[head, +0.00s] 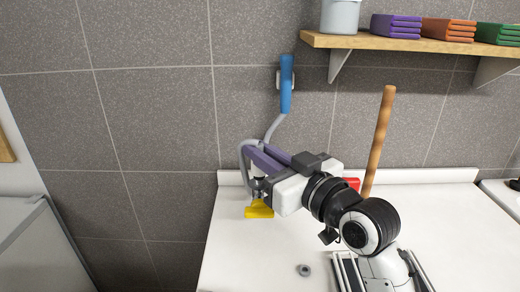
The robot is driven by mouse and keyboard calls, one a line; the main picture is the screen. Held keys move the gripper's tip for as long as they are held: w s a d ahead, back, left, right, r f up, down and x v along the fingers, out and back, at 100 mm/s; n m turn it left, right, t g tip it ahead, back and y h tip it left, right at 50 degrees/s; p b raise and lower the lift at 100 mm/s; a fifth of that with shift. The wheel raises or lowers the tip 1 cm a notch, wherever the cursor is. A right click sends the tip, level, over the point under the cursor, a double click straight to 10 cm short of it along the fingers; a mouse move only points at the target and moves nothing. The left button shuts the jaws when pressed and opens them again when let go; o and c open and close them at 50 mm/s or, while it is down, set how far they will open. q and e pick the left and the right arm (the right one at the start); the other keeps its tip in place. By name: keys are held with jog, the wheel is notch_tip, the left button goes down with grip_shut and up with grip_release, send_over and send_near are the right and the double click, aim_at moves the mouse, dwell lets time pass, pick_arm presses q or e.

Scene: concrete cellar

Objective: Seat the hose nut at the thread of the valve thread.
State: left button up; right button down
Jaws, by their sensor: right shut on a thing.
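A grey hose (242,152) runs from the blue handle (286,88) on the wall, loops left and drops to my right gripper (261,188). My right gripper is shut at the hose's lower end. The hose nut is largely hidden there and cannot be made out clearly. A yellow part (259,210) shows just below the jaws, over the white counter. The valve thread cannot be told apart near the jaws, nor can I tell whether the nut touches it. Purple bars (265,160) lie behind the gripper. My left gripper is not in view.
A small grey ring (304,270) lies on the white counter (235,255). A wooden stick (379,140) and a red thing (352,183) stand behind my arm. A shelf (390,44) bears a grey pot (340,16) and folded cloths (397,26). The counter's front left is mostly clear.

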dwell(0.5)
jog(key=shift+p, duration=1)
dwell(0.8)
jog(key=shift+f+b, duration=0.8)
jog(key=shift+f, duration=0.5)
jog(key=c, duration=1.7)
grip_release()
jog(key=shift+s+d, duration=0.1)
jog(key=b+v, duration=0.1)
jog(key=v, duration=0.9)
